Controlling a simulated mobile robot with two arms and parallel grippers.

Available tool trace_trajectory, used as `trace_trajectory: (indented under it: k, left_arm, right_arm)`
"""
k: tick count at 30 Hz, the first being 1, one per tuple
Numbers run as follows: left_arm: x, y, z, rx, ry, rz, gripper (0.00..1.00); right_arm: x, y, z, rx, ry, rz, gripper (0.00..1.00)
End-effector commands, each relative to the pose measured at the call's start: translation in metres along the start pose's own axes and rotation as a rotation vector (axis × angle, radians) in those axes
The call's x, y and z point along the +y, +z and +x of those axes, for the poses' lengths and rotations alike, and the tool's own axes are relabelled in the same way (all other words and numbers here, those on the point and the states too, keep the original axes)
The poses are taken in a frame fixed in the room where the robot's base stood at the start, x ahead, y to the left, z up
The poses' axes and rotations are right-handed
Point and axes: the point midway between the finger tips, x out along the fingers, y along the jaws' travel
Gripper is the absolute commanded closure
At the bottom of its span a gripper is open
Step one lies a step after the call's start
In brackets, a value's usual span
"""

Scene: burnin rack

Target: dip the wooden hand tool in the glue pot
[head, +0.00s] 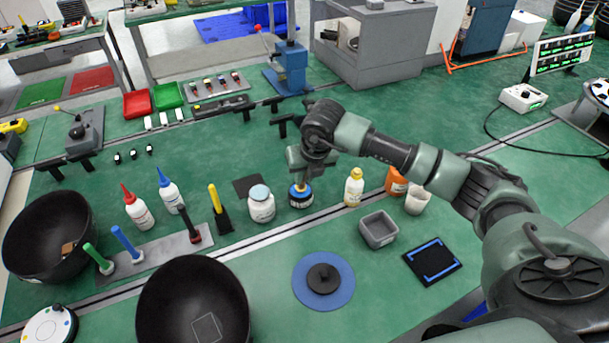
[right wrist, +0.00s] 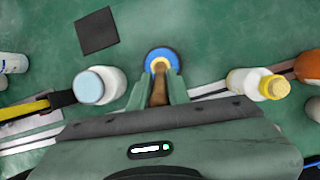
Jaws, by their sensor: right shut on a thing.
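My right gripper (head: 301,172) is shut on the wooden hand tool and points down, directly over the glue pot (head: 300,200). The pot is dark with a blue rim and a yellow inside. In the right wrist view the brown wooden tool (right wrist: 159,92) stands between the two fingers, and its far end lies over the yellow middle of the pot (right wrist: 149,57). The gripper hides most of the tool in the head view. I cannot tell how deep its tip is in the pot. My left gripper is not in view.
A white jar (head: 261,206) stands just left of the pot, and a yellow-capped bottle (head: 353,189) stands to the right. A grey square bin (head: 378,230) and a blue round mat (head: 338,297) lie nearer. Two black bowls (head: 45,240) (head: 165,305) are at the left.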

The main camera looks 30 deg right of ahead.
Motion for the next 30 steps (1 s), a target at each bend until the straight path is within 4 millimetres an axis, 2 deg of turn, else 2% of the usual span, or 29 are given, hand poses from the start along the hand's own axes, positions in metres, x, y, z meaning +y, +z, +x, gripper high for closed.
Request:
trace_trajectory:
  k: [24,30]
  left_arm:
    - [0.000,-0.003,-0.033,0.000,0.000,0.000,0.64]
    - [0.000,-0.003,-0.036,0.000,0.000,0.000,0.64]
  right_arm:
    - [0.004,0.022,-0.059,-0.001,0.000,0.000,1.00]
    - [0.004,0.024,-0.066,0.000,0.000,0.000,1.00]
